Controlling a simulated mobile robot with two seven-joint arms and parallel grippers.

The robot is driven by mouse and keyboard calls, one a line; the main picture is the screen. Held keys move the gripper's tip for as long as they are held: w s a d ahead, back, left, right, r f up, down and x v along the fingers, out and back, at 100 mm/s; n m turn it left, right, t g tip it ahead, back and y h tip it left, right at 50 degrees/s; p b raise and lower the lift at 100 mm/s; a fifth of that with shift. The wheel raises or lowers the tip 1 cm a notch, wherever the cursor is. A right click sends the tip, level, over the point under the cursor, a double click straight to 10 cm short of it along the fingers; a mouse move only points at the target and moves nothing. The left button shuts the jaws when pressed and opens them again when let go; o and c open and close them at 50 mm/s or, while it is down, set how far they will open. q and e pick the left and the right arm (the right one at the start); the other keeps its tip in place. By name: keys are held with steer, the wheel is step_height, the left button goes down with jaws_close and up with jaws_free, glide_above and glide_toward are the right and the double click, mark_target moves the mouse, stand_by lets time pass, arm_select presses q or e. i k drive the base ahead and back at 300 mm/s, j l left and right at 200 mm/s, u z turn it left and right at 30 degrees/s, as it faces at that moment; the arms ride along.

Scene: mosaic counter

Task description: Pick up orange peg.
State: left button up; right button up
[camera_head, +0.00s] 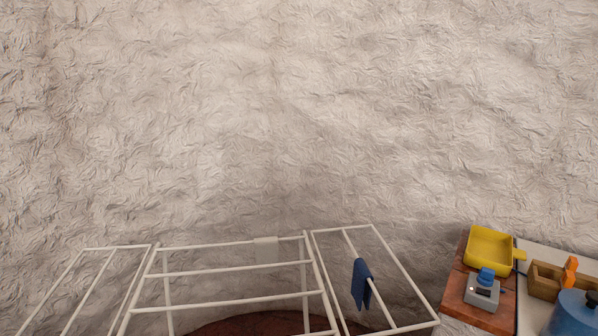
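An orange peg (569,272) is at the far right of the head view. It stands up out of a brown wooden holder (544,282) on the light counter top. Its lower part is hidden by the holder and the blue object in front. Neither of my grippers shows in this view.
A yellow tray (491,249) and a grey block with a blue top (483,289) sit on the reddish-brown surface (457,288) left of the holder. A blue rounded object (574,316) stands in front of it. A white rack (240,271) with a dark blue cloth (361,283) fills the lower middle.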

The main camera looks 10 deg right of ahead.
mark_target(567, 282)
steer(key=z, duration=2)
